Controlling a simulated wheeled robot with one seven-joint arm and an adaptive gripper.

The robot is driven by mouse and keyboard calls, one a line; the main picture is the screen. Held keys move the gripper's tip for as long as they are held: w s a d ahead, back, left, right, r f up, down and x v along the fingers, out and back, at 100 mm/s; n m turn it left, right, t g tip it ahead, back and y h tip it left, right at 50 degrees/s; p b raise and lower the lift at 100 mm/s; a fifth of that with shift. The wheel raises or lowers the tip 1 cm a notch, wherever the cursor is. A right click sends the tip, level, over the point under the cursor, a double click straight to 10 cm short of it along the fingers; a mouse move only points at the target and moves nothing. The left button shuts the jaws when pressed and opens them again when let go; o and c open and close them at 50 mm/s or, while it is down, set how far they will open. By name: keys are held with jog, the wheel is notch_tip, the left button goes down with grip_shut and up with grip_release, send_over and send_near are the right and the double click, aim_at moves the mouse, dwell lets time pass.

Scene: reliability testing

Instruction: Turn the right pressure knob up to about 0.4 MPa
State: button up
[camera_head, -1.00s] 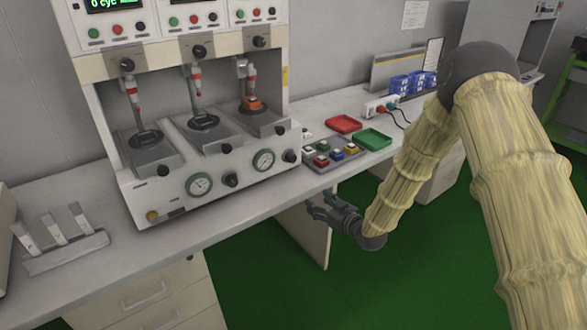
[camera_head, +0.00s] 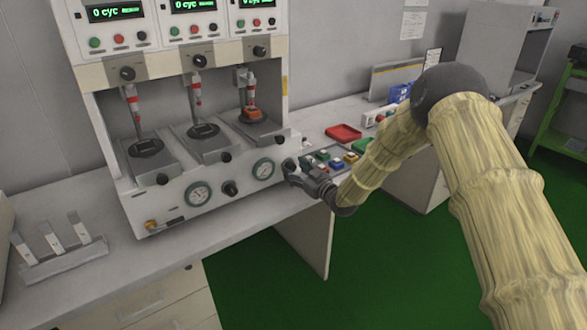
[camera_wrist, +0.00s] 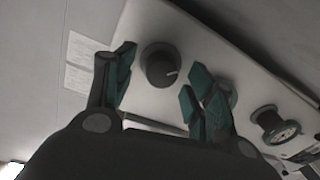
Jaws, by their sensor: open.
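The right pressure knob (camera_wrist: 160,65) is dark and round with a white mark. In the wrist view it lies between my open fingertips, with gaps visible on both sides; I cannot tell whether the tips reach around it or stop short. My gripper (camera_head: 292,170) is at the right end of the machine's front panel in the head view and mostly hides this knob there. The right pressure gauge (camera_head: 263,168) is just left of my gripper; its reading is too small to make out. The test machine (camera_head: 170,205) stands on the bench.
Another knob (camera_head: 229,188) and the left gauge (camera_head: 199,194) are further left on the panel. A tray of coloured buttons (camera_head: 330,160) lies close to the right of my gripper. Red (camera_head: 343,133) and green (camera_head: 362,146) trays lie behind it.

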jog(key=shift+w+a, duration=0.5)
jog(key=shift+w, duration=0.05)
jog(key=c, duration=1)
jog(key=shift+c, duration=0.2)
